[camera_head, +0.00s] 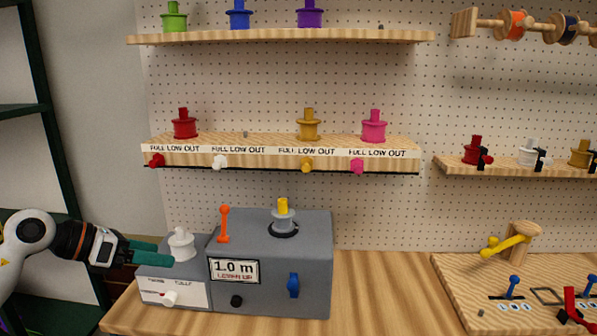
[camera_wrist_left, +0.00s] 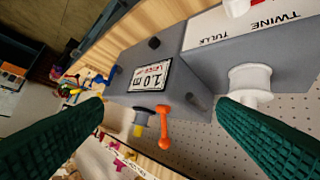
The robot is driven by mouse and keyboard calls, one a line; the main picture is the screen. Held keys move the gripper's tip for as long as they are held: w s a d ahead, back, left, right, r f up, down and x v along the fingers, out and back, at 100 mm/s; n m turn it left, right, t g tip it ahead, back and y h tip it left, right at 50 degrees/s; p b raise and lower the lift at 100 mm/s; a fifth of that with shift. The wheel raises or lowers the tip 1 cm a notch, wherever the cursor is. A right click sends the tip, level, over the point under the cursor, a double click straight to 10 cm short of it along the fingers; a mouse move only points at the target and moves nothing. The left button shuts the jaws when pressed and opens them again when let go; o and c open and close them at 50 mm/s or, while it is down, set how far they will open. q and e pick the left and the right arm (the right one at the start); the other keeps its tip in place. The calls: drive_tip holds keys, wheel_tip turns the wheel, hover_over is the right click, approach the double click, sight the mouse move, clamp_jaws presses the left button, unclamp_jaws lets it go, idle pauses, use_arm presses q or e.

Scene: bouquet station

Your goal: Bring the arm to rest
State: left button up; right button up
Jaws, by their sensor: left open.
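My left gripper (camera_head: 160,252) is open, with green fingers, beside the white spool (camera_head: 181,243) on the left end of the grey machine (camera_head: 270,262). In the left wrist view the fingers are spread apart (camera_wrist_left: 162,106) with nothing held between them. There the white spool (camera_wrist_left: 250,82) stands just beyond the right-hand finger; I cannot tell whether they touch. My right gripper is in neither view.
The machine carries an orange lever (camera_head: 224,224), a yellow-topped post (camera_head: 283,212) and a "1.0 m" display (camera_head: 234,270). Shelves of coloured spools hang above on the pegboard (camera_head: 380,85). A wooden board (camera_head: 470,290) with levers lies right. Bare tabletop (camera_head: 385,290) lies between.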

use_arm(q)
drive_tip(key=s+d+r+n+t+h, duration=0.1)
drive_tip(key=s+d+n+t+h, duration=0.1)
drive_tip(key=d+n+t+h, duration=0.7)
drive_tip(key=s+a+f+n+t+y, duration=0.1)
drive_tip(key=s+a+f+n+y, duration=0.2)
drive_tip(key=f+n+y, duration=0.8)
drive_tip(key=s+a+f+n+y, duration=0.35)
drive_tip(key=n+y, duration=0.55)
drive_tip(key=n, duration=0.6)
drive_tip(key=s+d+f+n+g+h, duration=0.1)
drive_tip(key=s+d+f+n+g, duration=0.15)
drive_tip(key=s+f+g, duration=0.75)
drive_tip(key=s+d+f+n+g+h, duration=0.15)
drive_tip(key=s+f+n+g, duration=0.25)
drive_tip(key=s+f, duration=0.7)
wheel_tip(320, 180, down, 21)
drive_tip(key=s, duration=0.3)
drive_tip(key=s+a+f+g+y, duration=0.1)
drive_tip(key=s+a+f+g, duration=0.1)
drive_tip(key=s+f, duration=1.5)
drive_tip(key=shift+a+f, duration=0.15)
drive_tip(key=shift+f, duration=0.4)
